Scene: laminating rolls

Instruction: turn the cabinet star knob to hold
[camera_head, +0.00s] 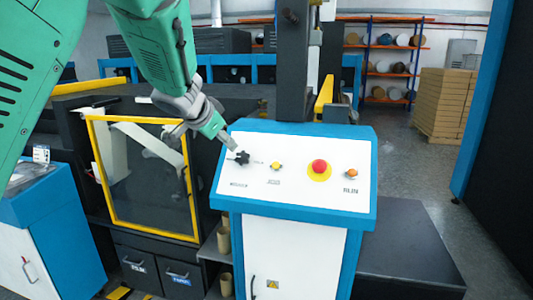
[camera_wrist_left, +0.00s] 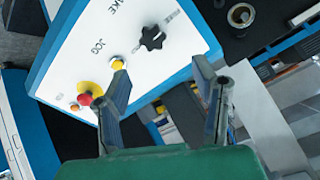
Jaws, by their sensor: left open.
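The black star knob (camera_head: 242,157) sits at the left of the white sloping face of the blue-edged control cabinet (camera_head: 300,213). My left gripper (camera_head: 230,144) reaches down from the upper left, close above the knob in the head view. In the left wrist view its two fingers (camera_wrist_left: 160,76) are spread apart with nothing between them. The knob appears apart from the fingers. My right gripper is in neither view.
A yellow button (camera_head: 276,166), a red mushroom button on a yellow disc (camera_head: 319,167) and an orange button (camera_head: 351,173) marked RUN sit right of the knob. A dark machine with a yellow-framed door (camera_head: 145,227) stands left. A dark post (camera_head: 293,60) rises behind the cabinet.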

